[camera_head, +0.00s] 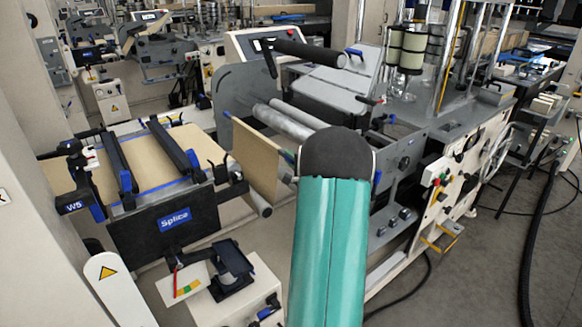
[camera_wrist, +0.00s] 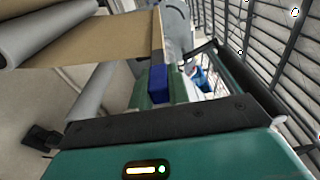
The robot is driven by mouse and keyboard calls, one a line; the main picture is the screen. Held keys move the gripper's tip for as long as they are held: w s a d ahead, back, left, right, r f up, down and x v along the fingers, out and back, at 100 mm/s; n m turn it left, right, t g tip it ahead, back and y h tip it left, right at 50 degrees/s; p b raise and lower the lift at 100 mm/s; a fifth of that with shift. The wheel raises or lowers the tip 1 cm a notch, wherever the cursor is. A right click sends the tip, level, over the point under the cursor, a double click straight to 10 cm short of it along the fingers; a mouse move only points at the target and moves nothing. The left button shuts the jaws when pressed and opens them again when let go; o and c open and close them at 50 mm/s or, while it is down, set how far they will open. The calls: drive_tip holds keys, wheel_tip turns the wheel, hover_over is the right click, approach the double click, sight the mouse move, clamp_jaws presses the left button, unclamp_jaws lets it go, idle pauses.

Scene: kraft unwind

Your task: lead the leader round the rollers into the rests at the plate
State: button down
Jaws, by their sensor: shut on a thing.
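The leader is a brown kraft sheet (camera_head: 254,160) hanging beside the rollers in the head view. In the wrist view the brown sheet (camera_wrist: 105,42) runs from a grey roller (camera_wrist: 35,32) at the left to a stiff edge strip at my gripper (camera_wrist: 159,78). My gripper is shut on that edge; its blue fingertip pad shows there. In the head view my teal arm hides most of the gripper. A pale roller (camera_head: 285,120) lies behind the sheet. The plate marked "Splice" (camera_head: 174,222) stands at left with brown paper and dark bars on top. I cannot clearly pick out the rests.
A second grey roller (camera_wrist: 92,103) runs below the sheet in the wrist view. A grey machine side plate (camera_head: 240,88) and control panel (camera_head: 270,42) stand behind. A white cabinet (camera_head: 455,190) with a handwheel is at right. Open floor lies at the lower right.

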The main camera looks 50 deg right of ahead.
wheel_tip(320, 180, up, 13)
idle(0.9)
drive_tip(key=r, duration=0.2)
drive_tip(key=d+r, duration=0.1)
drive_tip(key=r, duration=0.1)
drive_tip(key=shift+s+d+r, duration=0.1)
drive_tip(key=shift+s+r, duration=0.05)
drive_tip(key=shift+r, duration=0.25)
idle(0.4)
